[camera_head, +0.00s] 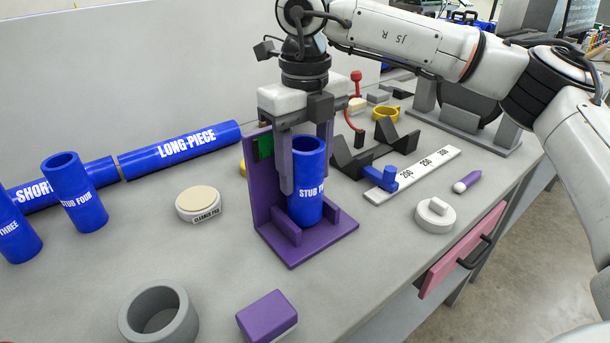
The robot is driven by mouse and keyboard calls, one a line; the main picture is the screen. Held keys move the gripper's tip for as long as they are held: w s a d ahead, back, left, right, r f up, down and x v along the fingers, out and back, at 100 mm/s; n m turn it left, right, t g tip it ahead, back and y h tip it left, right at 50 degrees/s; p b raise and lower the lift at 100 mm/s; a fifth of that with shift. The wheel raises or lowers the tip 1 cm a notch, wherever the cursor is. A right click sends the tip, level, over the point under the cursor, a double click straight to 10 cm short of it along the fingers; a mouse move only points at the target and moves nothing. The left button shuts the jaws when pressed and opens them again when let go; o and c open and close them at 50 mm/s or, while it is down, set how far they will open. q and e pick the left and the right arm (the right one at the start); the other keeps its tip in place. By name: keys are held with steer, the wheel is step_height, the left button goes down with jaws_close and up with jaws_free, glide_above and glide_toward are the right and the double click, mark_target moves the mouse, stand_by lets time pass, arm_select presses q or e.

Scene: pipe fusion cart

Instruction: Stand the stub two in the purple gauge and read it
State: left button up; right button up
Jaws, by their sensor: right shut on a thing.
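The stub two (306,196) is a blue, hollow, upright tube with a white label, partly hidden by a finger. It stands in the purple gauge (325,239), between the gauge's low front blocks and its tall back plate. I cannot tell whether its bottom rests fully on the gauge's base. A small dark green panel (263,146) shows on the back plate; no figure on it is readable. My right gripper (307,178) points down and is shut on the stub two, one finger on each side. My left gripper is not in view.
Blue stub four (75,195) and long piece (180,151) are at left. A cleaner pad (199,203) is left of the gauge. A grey ring (158,313) and purple block (267,318) are in front. A white ruler (413,174) lies right.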

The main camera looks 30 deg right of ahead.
steer(key=shift+f, duration=0.8)
steer(key=shift+f, duration=0.1)
steer(key=o, duration=1.2)
step_height(320, 180, up, 12)
steer(key=shift+r, duration=0.1)
